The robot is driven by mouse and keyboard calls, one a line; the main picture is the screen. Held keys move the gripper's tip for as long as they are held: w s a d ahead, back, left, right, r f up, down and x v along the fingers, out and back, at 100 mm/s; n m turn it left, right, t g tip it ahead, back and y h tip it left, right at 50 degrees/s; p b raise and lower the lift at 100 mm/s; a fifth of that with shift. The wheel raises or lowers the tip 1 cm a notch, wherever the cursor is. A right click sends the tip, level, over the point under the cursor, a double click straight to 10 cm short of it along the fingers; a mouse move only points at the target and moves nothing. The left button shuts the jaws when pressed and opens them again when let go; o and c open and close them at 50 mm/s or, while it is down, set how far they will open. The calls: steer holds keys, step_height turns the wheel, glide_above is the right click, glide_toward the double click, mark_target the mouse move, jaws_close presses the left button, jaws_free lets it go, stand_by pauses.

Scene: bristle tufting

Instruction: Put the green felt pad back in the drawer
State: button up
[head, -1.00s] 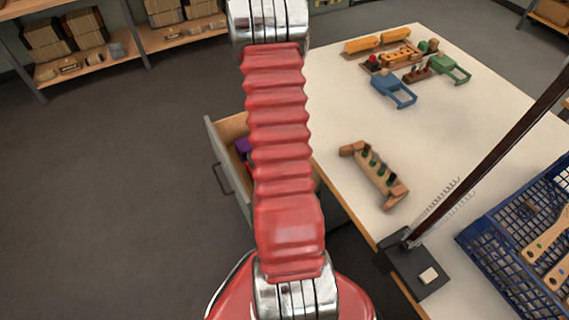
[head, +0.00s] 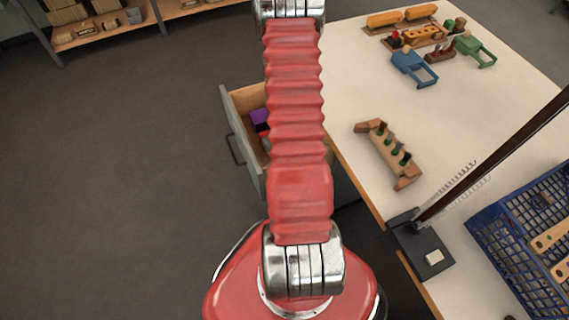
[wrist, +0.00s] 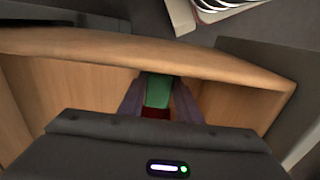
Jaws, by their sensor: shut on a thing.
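The green felt pad (wrist: 158,92) shows in the wrist view between the two dark fingers of my gripper (wrist: 158,95), which is shut on it. A red thing (wrist: 155,113) shows just below the pad; I cannot tell whether they touch. My gripper is over the open wooden drawer (wrist: 75,80), with the pad inside the drawer's outline; its height above the floor is unclear. In the head view the drawer (head: 245,100) stands pulled out at the table's left side.
On the white table (head: 350,90) are a wooden rack with pegs (head: 390,155), blue (head: 412,68) and green (head: 476,50) tools, a dark post base (head: 425,250) and a blue crate (head: 500,250). Floor left is clear.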

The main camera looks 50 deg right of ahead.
steer(key=shift+f, duration=1.95)
steer(key=o, duration=1.1)
steer(key=shift+r, duration=6)
